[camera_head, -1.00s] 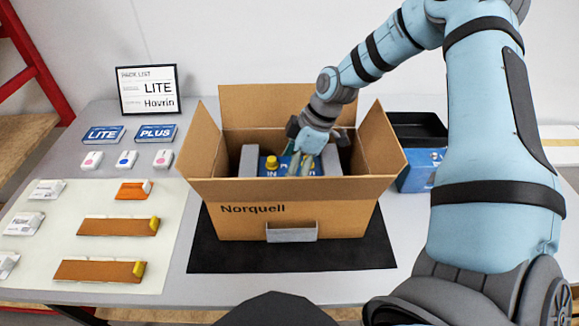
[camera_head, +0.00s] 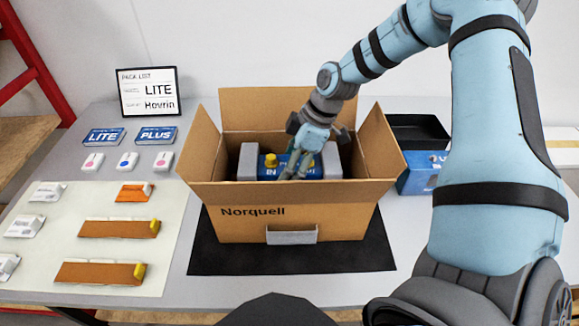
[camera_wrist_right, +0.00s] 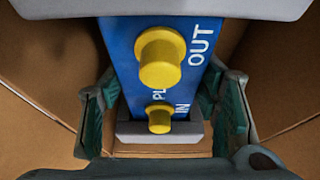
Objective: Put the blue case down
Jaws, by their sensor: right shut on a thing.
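The blue case (camera_head: 270,172), with yellow knobs on top, is inside the open cardboard box (camera_head: 252,222). Grey end pieces sit at its left (camera_head: 248,162) and right (camera_head: 332,162). My right gripper (camera_head: 297,168) reaches down into the box and is shut on the blue case. In the right wrist view the case (camera_wrist_right: 125,45) shows "OUT" and "IN" lettering and two yellow knobs, with the fingers of my right gripper (camera_wrist_right: 165,112) on both sides. The box walls hide the case's underside, so I cannot tell whether it touches the floor. My left gripper is not in view.
The box flaps stand open on a black mat (camera_head: 220,259). On the left, a pale mat (camera_head: 105,203) holds orange-brown parts and small white packs. LITE (camera_head: 103,137) and PLUS (camera_head: 156,135) cards lie behind. A black tray (camera_head: 418,130) and blue box (camera_head: 416,178) stand right.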

